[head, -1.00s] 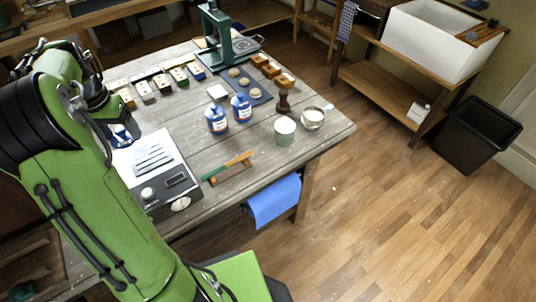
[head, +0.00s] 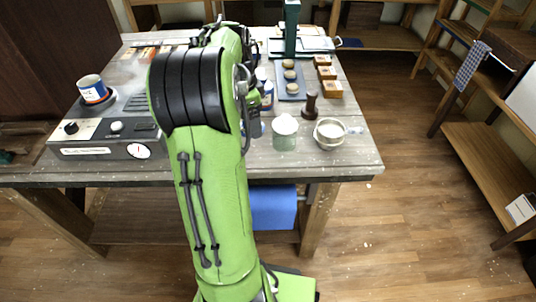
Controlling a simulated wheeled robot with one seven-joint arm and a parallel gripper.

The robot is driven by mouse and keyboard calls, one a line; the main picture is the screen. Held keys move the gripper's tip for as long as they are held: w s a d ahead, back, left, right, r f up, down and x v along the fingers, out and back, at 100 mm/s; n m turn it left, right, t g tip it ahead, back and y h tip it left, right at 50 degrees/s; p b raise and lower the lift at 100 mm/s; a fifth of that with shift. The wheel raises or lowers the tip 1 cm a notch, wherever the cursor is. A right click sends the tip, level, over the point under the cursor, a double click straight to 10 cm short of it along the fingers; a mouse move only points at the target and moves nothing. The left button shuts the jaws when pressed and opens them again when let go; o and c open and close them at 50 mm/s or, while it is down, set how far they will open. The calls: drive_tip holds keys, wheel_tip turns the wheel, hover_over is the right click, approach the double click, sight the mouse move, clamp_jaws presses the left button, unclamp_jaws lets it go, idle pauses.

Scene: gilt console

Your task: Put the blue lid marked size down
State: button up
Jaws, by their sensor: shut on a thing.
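My gripper (head: 257,117) shows only in part, just right of my green arm, which hides most of it. It is shut on a small blue thing (head: 262,128), taken to be the blue lid, of which only an edge shows; its marking cannot be read. The gripper and lid are over the grey wooden table (head: 345,165), left of a pale green-white pot (head: 285,133). I cannot tell whether the lid touches the table.
A metal bowl (head: 329,134) and dark wooden stamp (head: 311,106) stand to the right. A blue-labelled jar (head: 267,95) is behind the gripper. The table's front right corner is bare.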

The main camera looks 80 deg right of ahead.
sight(244, 128)
wheel_tip(244, 128, down, 9)
drive_tip(key=shift+w+r+b, duration=0.15)
drive_tip(key=shift+r+b, duration=0.05)
drive_tip(key=shift+b, duration=0.95)
drive_tip(key=o, duration=1)
drive_tip(key=shift+r, duration=0.1)
